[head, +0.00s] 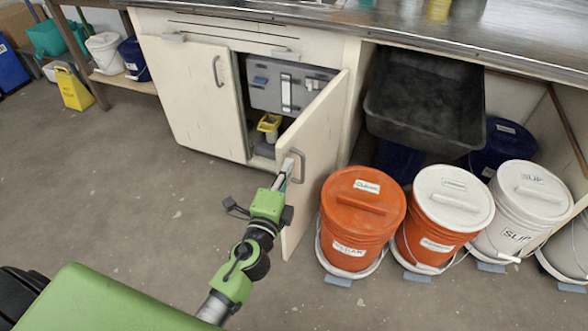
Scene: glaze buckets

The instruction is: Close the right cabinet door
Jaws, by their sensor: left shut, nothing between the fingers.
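The right cabinet door (323,140) stands open, swung out into the room from its hinge side on the right. Its grey bar handle (297,165) is on the face turned toward my left gripper. My left gripper (287,168) is shut and empty, close beside the handle and the door's free edge; I cannot tell whether it touches them. The left cabinet door (195,95) is closed. Through the opening I see a grey case (290,88) and a yellow container (269,125) inside. My right gripper is not in view.
An orange bucket (362,215) stands right beside the open door, with a white-lidded bucket (443,215) and a white bucket (520,210) further right. A black tub (425,110) sits under the counter. The floor (130,220) on the left is clear.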

